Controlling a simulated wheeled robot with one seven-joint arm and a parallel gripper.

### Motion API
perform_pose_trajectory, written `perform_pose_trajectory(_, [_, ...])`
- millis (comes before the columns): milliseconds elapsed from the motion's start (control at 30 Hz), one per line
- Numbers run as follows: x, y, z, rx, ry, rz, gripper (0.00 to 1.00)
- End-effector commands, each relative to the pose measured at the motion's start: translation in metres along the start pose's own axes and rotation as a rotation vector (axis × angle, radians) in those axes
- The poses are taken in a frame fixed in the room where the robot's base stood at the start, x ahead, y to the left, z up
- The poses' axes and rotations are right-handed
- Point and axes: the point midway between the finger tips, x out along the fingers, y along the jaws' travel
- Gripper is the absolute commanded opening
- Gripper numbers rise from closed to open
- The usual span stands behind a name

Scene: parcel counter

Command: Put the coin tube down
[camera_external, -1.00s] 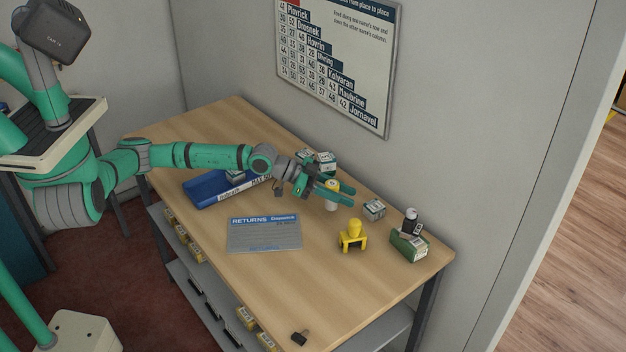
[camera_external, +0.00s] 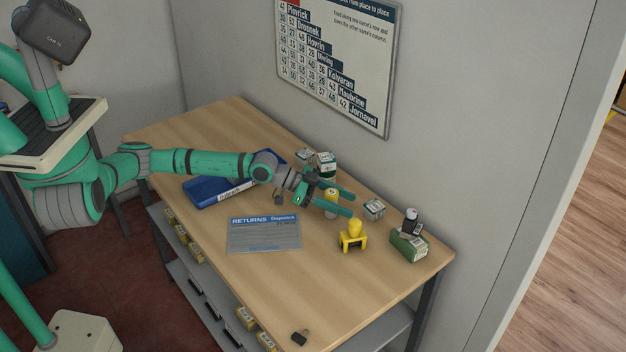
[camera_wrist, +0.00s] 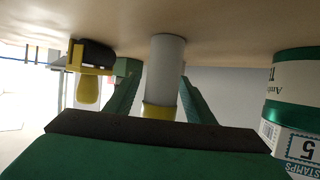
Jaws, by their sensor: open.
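The coin tube is a pale cylinder with a yellow end (camera_external: 331,212), standing upright on the wooden counter. In the wrist view, which is upside down, the coin tube (camera_wrist: 166,70) has its pale end against the counter and its yellow end toward my palm. My gripper (camera_external: 348,202) is open around it, one finger on each side. In the wrist view, my gripper's fingers (camera_wrist: 160,88) show a gap on both sides of the tube. In the external view, the fingers partly cover the tube.
A yellow stand (camera_external: 353,237) and a small grey-white box (camera_external: 374,209) are nearby. A green box (camera_external: 409,246) with a dark bottle is farther right. A blue tray (camera_external: 207,191) and a returns sheet (camera_external: 264,235) lie left. The front counter is mostly clear.

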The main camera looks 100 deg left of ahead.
Motion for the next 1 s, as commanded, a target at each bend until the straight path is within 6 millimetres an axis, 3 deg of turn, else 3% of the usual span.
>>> perform_pose_trajectory(167, [-0.018,-0.002,-0.001,0.002,0.0,-0.003,0.49])
perform_pose_trajectory(600, [-0.1,-0.001,-0.001,0.0,-0.001,-0.003,0.49])
perform_pose_trajectory(800, [-0.117,-0.001,-0.001,0.0,0.0,-0.001,0.49])
perform_pose_trajectory(1000, [-0.121,0.0,-0.001,0.001,0.0,0.0,0.49])
